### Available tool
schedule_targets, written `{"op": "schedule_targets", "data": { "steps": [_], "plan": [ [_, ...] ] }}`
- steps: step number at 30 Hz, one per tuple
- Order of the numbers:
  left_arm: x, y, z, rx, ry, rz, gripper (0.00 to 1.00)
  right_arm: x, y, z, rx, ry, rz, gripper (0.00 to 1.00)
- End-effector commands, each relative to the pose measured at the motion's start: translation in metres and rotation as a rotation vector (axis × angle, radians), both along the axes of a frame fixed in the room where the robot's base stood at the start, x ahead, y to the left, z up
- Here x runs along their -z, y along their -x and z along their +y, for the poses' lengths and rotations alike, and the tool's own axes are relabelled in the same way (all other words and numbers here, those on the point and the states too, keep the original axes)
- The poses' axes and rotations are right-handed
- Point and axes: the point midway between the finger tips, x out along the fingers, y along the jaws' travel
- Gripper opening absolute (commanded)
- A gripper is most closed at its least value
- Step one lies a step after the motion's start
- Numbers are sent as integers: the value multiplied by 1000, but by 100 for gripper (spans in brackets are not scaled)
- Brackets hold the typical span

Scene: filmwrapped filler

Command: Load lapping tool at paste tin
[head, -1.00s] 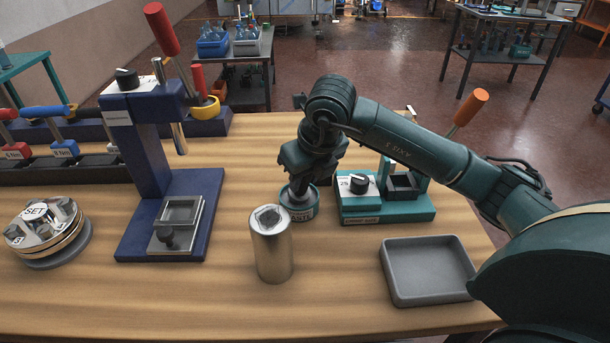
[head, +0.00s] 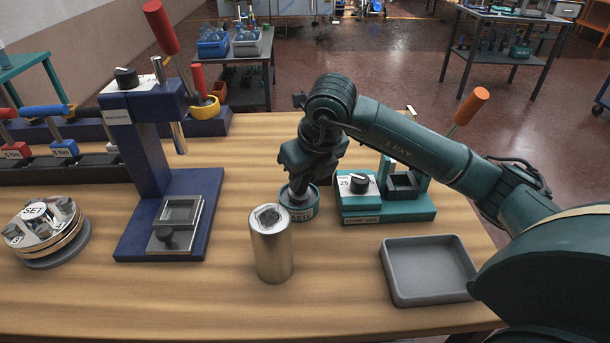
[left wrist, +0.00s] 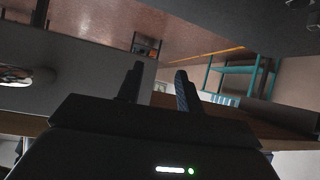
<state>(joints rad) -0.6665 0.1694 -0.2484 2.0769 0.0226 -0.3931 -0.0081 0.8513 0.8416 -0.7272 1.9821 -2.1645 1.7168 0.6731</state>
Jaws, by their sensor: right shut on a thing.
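The paste tin (head: 303,212), a teal round tin with a pale label, stands on the wooden table in the middle of the head view. My right gripper (head: 299,188) points down into the tin's open top. It is shut on a dark lapping tool, mostly hidden by the fingers and the tin's rim. I cannot tell how deep the tool sits in the paste. My left gripper (left wrist: 158,85) shows in the left wrist view, its two fingers apart with nothing between them; it is outside the head view.
A silver cylinder (head: 271,250) stands just in front of the tin. A teal fixture (head: 390,212) with a black knob is right of it, a grey tray (head: 427,242) front right. A blue lever press (head: 140,225) and a round set (head: 45,245) stand left. Front-centre wood is clear.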

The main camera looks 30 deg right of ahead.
Motion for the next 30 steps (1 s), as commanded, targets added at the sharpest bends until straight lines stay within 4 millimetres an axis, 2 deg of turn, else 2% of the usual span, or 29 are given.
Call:
{"op": "schedule_targets", "data": {
  "steps": [17,30],
  "plan": [
    [0,0,0,-1,1,0,36,1,1,0,-1,1,5,6],
    [-20,1,0,0,0,2,36,-33,0,0,0,0,1,6]
  ]
}}
